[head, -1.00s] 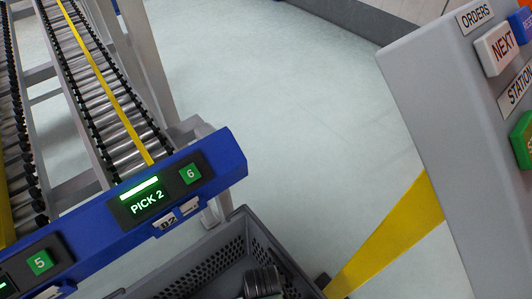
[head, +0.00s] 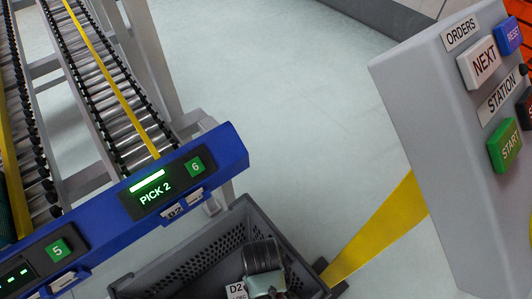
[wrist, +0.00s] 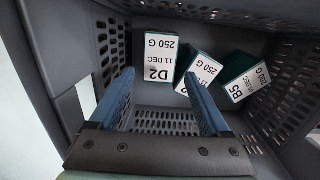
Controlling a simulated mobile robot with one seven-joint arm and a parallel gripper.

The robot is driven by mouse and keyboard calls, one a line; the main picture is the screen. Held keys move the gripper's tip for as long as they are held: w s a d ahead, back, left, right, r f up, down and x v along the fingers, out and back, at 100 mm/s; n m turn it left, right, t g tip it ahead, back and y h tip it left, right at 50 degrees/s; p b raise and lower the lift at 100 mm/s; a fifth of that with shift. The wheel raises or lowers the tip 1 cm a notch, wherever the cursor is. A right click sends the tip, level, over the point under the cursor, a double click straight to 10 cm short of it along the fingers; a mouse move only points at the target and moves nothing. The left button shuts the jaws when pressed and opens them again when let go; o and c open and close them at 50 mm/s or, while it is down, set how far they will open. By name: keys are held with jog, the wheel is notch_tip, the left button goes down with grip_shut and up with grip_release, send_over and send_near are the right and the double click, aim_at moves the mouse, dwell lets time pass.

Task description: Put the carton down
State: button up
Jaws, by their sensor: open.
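My gripper (wrist: 159,76) is open inside a grey tote (wrist: 45,50), its two blue fingers apart. A carton with a white D2 label (wrist: 160,72) stands just beyond the fingertips, with nothing gripped between them. A second carton (wrist: 203,70), tilted, is beside it near the right fingertip, its label partly hidden. A third, dark green carton labelled B5 (wrist: 241,77) leans at the right. In the head view the grey tote (head: 190,262) is at the bottom, with my wrist over it and a D2 label (head: 236,290) next to it. The fingers are hidden there.
A grey control panel (head: 430,110) stands at the right. Open floor (head: 290,110) lies between.

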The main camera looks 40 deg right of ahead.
jog(key=shift+w+r+p, duration=0.1)
jog(key=shift+r+p, duration=0.5)
jog(key=shift+r, duration=1.8)
